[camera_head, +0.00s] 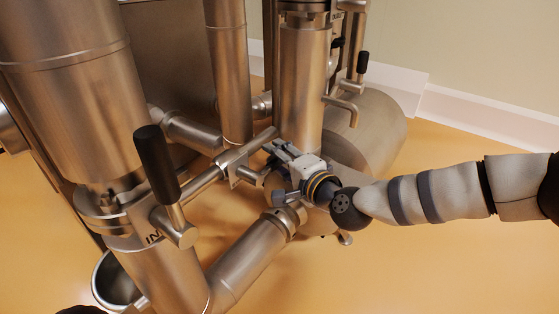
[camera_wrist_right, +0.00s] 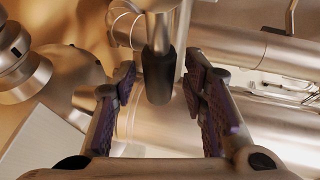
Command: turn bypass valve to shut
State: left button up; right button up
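My right gripper (camera_head: 268,162) reaches in from the right to the short pipes at the middle of the head view. In the right wrist view its two padded fingers (camera_wrist_right: 165,98) are open, one on each side of a black valve handle (camera_wrist_right: 158,75) on a metal stem. Gaps show between the handle and both fingers. In the head view this handle is not clearly visible near the gripper. No label reading bypass shows, so I cannot confirm that it is the bypass valve. My left gripper is not in view.
Another black-handled lever (camera_head: 155,165) stands upright at the left, beside lettering starting "IN". A further black-handled lever (camera_head: 362,66) is at the back right. A large steel vessel (camera_head: 65,90) and several pipes crowd the left and middle. Open orange floor (camera_head: 450,260) lies at the right.

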grip_shut()
